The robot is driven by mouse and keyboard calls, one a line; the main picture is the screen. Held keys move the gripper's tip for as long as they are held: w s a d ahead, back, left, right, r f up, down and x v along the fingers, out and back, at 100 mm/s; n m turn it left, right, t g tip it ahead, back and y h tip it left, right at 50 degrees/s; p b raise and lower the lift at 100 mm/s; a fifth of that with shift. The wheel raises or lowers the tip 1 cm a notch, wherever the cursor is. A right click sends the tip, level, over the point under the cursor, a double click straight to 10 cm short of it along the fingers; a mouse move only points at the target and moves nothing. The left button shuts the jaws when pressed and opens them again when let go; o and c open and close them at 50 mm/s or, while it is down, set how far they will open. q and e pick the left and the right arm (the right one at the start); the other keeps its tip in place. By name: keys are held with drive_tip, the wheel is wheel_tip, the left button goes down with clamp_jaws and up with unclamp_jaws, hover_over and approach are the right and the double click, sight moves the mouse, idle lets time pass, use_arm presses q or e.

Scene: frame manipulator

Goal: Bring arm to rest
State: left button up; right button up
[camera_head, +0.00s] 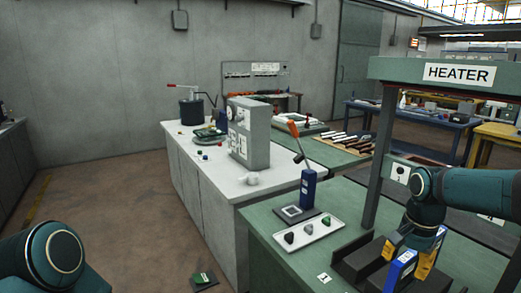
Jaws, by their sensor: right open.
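My right arm comes in from the right edge, and its gripper (408,257) points down over the green bench. Its yellow fingers are apart. A blue and white block (400,271) stands between and just below the fingers, in or beside a dark holder (357,258); I cannot tell whether the fingers touch it. Of my left arm only a rounded teal link shows at the lower left; its gripper is out of view.
A green frame signed HEATER (460,73) rises around my right arm, with a post (381,160) close to its left. A white tray (309,232) with dark and green pieces and a blue lever device (308,187) stand left of the gripper. Floor shows at left.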

drive_tip(key=w+a+f+n+y, duration=0.1)
drive_tip(key=a+f+n, duration=0.1)
drive_tip(key=a+f, duration=0.55)
drive_tip(key=w+a+f+n+y, duration=0.1)
drive_tip(key=a+f+n, duration=0.25)
drive_tip(key=f, duration=0.75)
drive_tip(key=s+a+f+n+t+y, duration=0.1)
drive_tip(key=s+a+f+n, duration=0.3)
drive_tip(key=s+a+f, duration=0.9)
wheel_tip(320, 180, down, 3)
drive_tip(key=shift+s+a+r+y, duration=0.1)
drive_tip(key=shift+s+a+y, duration=0.15)
drive_tip(key=shift+s, duration=0.25)
drive_tip(key=shift+d, duration=0.15)
